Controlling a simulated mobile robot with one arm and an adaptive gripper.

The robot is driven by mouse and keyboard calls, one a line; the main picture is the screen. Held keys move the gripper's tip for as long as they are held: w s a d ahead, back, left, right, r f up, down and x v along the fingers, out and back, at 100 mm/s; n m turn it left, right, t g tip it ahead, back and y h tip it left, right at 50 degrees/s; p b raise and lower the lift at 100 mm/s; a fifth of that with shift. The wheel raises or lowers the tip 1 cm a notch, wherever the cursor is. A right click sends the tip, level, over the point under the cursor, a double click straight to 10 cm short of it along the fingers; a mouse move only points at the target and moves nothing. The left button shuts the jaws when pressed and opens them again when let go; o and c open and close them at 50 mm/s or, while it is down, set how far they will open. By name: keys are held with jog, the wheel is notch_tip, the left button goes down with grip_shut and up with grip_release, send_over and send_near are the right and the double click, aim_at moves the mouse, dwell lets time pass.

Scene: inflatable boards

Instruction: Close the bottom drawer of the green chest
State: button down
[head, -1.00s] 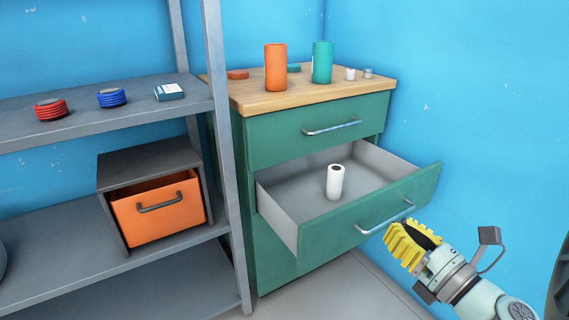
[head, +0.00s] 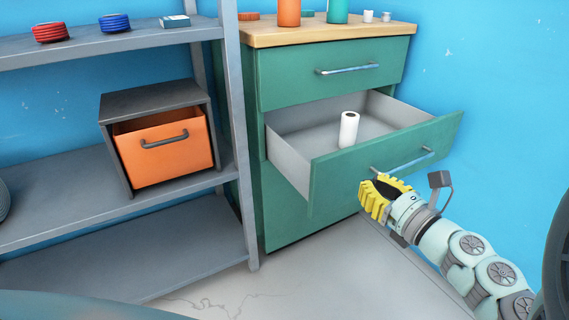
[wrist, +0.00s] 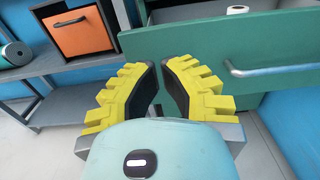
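The green chest (head: 274,205) stands against the blue wall, and one drawer below the shut top drawer is pulled out. Its green front (head: 335,175) carries a metal handle (head: 410,158), and a white roll (head: 348,129) stands inside. The wrist view shows this drawer front (wrist: 210,42) close ahead, with the handle (wrist: 275,71) to the right. A plain green panel lies beneath the open drawer. My gripper (head: 374,187), with yellow fingers, is in front of the drawer front, near the handle's left end. Its fingertips (wrist: 159,64) are a little apart with nothing between them; contact with the drawer cannot be told.
A grey shelf unit (head: 120,210) stands left of the chest, holding a grey box with an orange drawer (head: 165,150). Red (head: 50,32) and blue (head: 114,23) coils lie on its upper board. Orange and teal cylinders stand on the wooden top. The floor before the chest is clear.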

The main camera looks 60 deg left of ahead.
aim_at(339, 161)
jog(key=shift+w+a+b, duration=0.15)
jog(key=shift+a+b, duration=0.15)
jog(key=shift+a, duration=1.8)
jog(key=shift+w+a+b, duration=0.1)
jog(key=shift+a+b, duration=0.15)
jog(key=shift+a, duration=1.85)
